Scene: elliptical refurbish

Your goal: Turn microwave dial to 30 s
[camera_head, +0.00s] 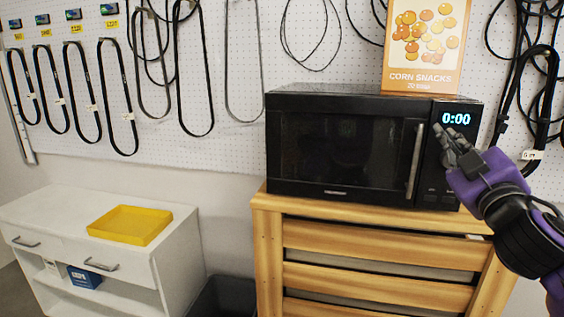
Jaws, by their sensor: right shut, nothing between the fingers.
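A black microwave (335,146) stands on a wooden drawer unit, its door closed. Its display (456,118) at the upper right reads 0:00. My right gripper (441,135) is shut and empty, in front of the control panel (434,180) just below the display. I cannot tell whether its fingertips touch the panel. The dial is not visible; my gripper covers the middle of the panel. The door handle (415,160) is just left of the fingertips. My left gripper is not in view.
A corn snacks box (424,50) stands on top of the microwave. The wooden drawer unit (375,262) is below it. A white cabinet (180,265) with a yellow tray (130,225) stands at the left. Cables (180,70) hang on the pegboard wall, some at the right near my arm.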

